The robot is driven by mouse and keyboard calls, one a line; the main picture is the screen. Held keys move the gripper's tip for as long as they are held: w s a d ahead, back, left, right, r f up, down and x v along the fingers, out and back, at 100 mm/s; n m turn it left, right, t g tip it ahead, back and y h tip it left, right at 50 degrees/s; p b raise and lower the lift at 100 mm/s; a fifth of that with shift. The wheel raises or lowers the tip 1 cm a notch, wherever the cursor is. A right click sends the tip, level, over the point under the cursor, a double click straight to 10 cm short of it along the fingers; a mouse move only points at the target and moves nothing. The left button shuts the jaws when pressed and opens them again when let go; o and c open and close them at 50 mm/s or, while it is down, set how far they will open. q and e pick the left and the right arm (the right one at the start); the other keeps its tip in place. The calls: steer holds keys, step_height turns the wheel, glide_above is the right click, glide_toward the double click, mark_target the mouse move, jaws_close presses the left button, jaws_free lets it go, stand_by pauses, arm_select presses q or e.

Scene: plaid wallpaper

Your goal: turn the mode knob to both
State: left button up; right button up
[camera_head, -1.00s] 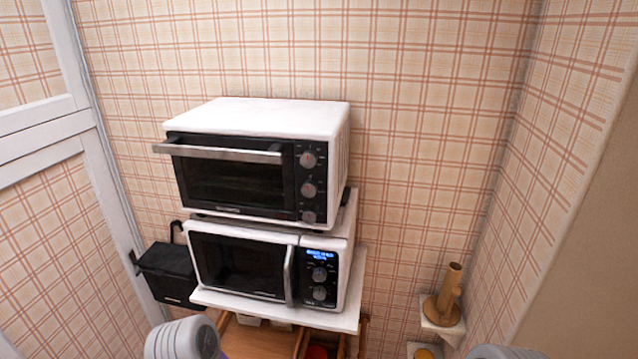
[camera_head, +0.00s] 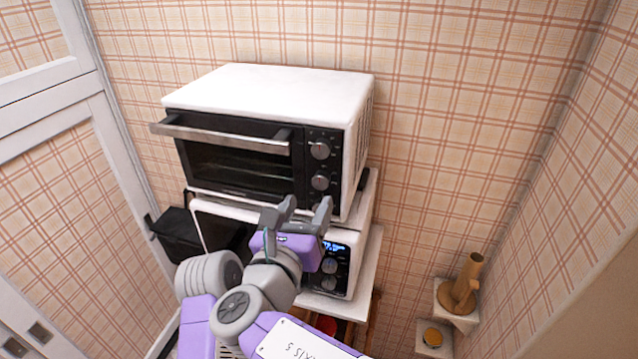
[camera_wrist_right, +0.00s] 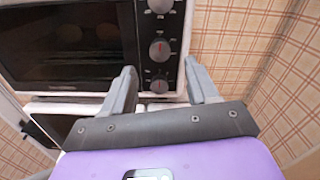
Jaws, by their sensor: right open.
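The white toaster oven (camera_head: 255,90) with a black front stands on a white microwave (camera_head: 366,205). Its right panel has a top knob (camera_head: 320,150), a middle knob (camera_head: 320,182) and a bottom knob, which my gripper hides in the head view. The labels are too small to tell which is the mode knob. In the right wrist view the top knob (camera_wrist_right: 160,5), middle knob (camera_wrist_right: 159,50) and bottom knob (camera_wrist_right: 159,85) show. My right gripper (camera_head: 306,205) is open and empty before the lower panel. In the wrist view its fingers flank the bottom knob; contact is unclear. My left gripper is out of view.
The oven's handle (camera_head: 222,138) juts out at the front left. The microwave has a lit display (camera_head: 335,246) and two knobs below it. A black bin (camera_head: 178,236) is at left.

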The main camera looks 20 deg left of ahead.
mark_target(319, 183)
steer(key=w, duration=0.6)
steer(key=shift+w+d+f, duration=0.1)
steer(key=shift+w, duration=0.15)
